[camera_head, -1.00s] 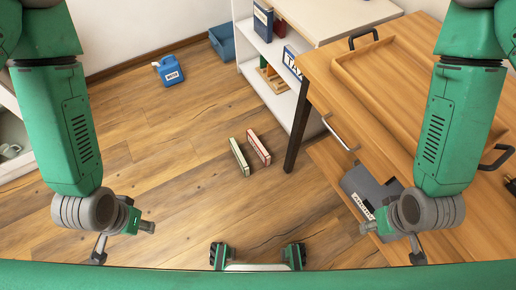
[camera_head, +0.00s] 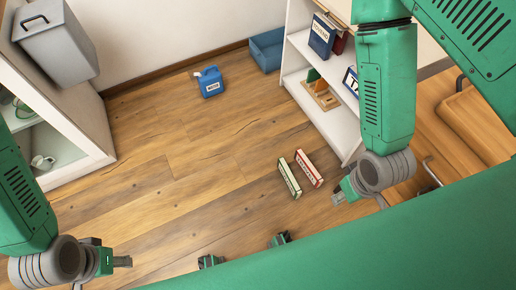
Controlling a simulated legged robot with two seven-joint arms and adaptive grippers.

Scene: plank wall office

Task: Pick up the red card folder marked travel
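A red folder-like item (camera_head: 309,168) with a pale label stands on the wooden floor, right of the picture's middle. Its lettering is too small to read. A green and white one (camera_head: 289,178) stands close beside it on the left. Another red spine (camera_head: 339,42) shows partly behind a blue binder on the white shelf. My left gripper (camera_head: 122,262) is at lower left, over bare floor and far from the folders. My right gripper (camera_head: 338,199) appears just right of and below the red item in the picture, not touching it. Both look empty; their finger gaps are not clear.
A white shelf unit (camera_head: 330,115) holds a blue binder (camera_head: 322,35). A blue bin (camera_head: 267,50) and blue jug (camera_head: 209,82) are on the floor at the back. A white cabinet (camera_head: 75,125) stands left, a wooden table (camera_head: 480,120) right. The middle floor is clear.

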